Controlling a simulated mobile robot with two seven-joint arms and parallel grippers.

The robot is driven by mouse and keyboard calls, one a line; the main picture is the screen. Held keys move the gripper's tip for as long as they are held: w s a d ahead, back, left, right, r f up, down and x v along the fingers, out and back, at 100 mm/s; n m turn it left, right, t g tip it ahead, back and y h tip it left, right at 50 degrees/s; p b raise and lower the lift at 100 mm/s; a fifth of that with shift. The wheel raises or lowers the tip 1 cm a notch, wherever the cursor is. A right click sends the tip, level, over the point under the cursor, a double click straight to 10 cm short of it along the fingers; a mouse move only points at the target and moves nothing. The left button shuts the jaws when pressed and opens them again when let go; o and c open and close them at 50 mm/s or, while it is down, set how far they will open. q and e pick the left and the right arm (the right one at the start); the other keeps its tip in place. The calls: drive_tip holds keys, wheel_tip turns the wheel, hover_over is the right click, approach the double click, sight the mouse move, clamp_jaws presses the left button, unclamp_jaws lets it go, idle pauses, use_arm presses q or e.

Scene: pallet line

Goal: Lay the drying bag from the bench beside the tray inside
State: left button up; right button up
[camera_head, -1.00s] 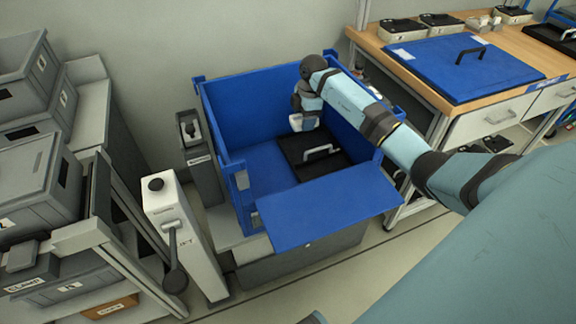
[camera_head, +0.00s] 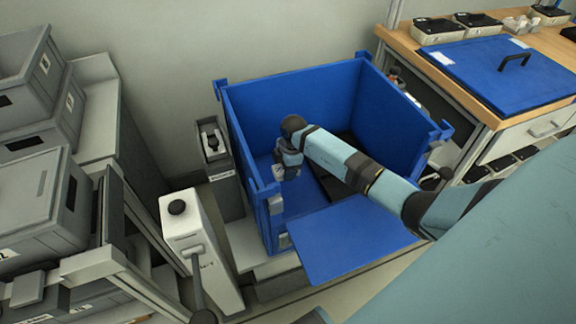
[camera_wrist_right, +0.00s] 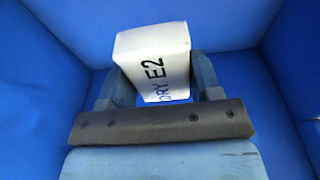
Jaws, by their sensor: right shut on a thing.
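The drying bag (camera_wrist_right: 152,62), a white block-like packet marked "DRY E2", is between the fingers of my right gripper (camera_wrist_right: 157,78) in the right wrist view. In the head view my right gripper (camera_head: 285,172) is inside the blue crate (camera_head: 262,100), over the left part of its floor. The black tray (camera_head: 328,187) lies on the crate floor to the right of the gripper, partly hidden by my arm. I cannot tell whether the bag touches the floor. My left gripper is not in view.
The crate's front flap (camera_head: 350,238) is folded down. A white post (camera_head: 200,250) with a black knob stands to its left, by grey bins (camera_head: 40,210). A wooden bench (camera_head: 480,115) with a blue lid (camera_head: 490,70) stands at the right.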

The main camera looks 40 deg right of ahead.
drive_tip(key=b, duration=0.1)
hover_over(285, 191)
wheel_tip(285, 191, down, 6)
drive_tip(key=shift+s+d+f, duration=0.1)
drive_tip(key=shift+d, duration=0.05)
wheel_tip(285, 191, down, 4)
drive_tip(key=shift+r+b, duration=0.15)
drive_tip(key=shift+b, duration=0.4)
drive_tip(key=shift+f, duration=0.2)
drive_tip(key=shift+r, duration=0.1)
drive_tip(key=o, duration=0.5)
drive_tip(key=shift+f, duration=0.2)
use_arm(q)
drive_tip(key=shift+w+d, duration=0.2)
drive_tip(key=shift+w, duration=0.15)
use_arm(e)
drive_tip(key=o, duration=0.4)
